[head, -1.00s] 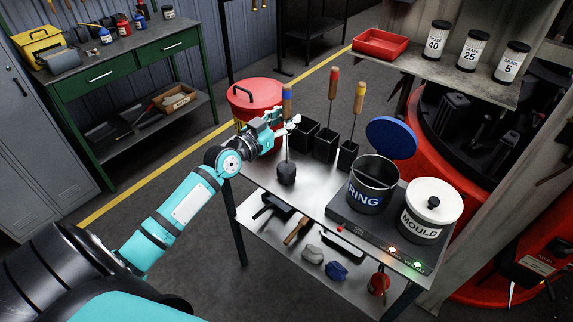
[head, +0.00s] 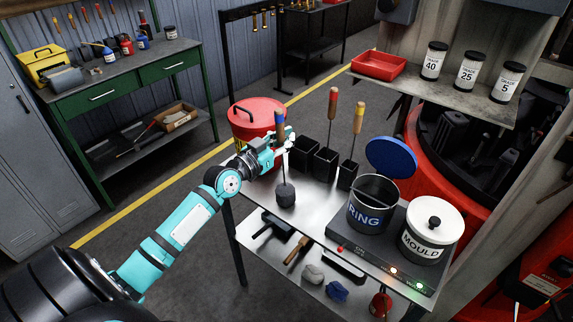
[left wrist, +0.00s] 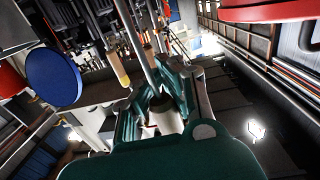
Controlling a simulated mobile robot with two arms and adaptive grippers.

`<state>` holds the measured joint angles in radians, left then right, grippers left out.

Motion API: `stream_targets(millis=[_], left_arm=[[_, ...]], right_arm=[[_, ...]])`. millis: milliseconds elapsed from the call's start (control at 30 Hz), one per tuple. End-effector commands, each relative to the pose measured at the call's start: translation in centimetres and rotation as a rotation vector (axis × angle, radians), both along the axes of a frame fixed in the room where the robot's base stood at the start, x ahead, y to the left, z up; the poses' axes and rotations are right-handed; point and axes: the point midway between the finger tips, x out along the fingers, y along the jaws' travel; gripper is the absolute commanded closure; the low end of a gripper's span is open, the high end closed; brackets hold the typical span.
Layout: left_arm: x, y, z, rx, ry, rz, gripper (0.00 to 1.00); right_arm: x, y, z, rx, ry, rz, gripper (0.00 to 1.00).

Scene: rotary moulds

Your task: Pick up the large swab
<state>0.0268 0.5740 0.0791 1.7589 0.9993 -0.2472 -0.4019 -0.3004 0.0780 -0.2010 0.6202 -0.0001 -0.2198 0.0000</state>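The large swab has a blue-and-wood handle, a thin rod and a big dark head (head: 286,194). It is out of the holders and hangs almost upright, head down, over the left end of the steel table (head: 312,205). I cannot tell whether the head touches the table. My left gripper (head: 284,146) is shut around the swab below the blue part of its handle. In the left wrist view the swab's rod (left wrist: 137,40) runs down between the fingers, which partly hide it. My right gripper is not in view.
Black holders stand behind the swab; the left one (head: 303,149) looks empty, the others hold red- and yellow-handled swabs (head: 332,104). A RING pot (head: 366,214), a blue disc (head: 391,157) and a MOULD pot (head: 424,243) stand to the right. A red bucket (head: 250,128) is behind the gripper.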

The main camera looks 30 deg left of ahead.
Motion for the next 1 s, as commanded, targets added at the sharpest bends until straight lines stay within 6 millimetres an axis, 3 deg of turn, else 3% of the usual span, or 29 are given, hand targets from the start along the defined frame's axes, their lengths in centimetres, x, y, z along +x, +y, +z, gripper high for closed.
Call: stream_targets(millis=[167,400,567,800,1000], left_arm=[[0.0,0.0,0.8,0.001,-0.005,0.0,1.0],[0.0,0.0,3.7,0.001,-0.006,0.0,1.0],[-3.4,-1.3,3.5,0.0,0.001,-0.001,1.0],[-9.6,-3.5,4.0,0.0,0.002,-0.001,1.0],[-13.3,-4.8,4.5,0.0,0.001,-0.001,1.0]], right_arm=[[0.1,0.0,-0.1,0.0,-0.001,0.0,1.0],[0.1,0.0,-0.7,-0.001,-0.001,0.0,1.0],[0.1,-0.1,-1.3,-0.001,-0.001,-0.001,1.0],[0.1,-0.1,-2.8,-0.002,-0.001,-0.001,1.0],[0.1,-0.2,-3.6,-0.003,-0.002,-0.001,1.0]])
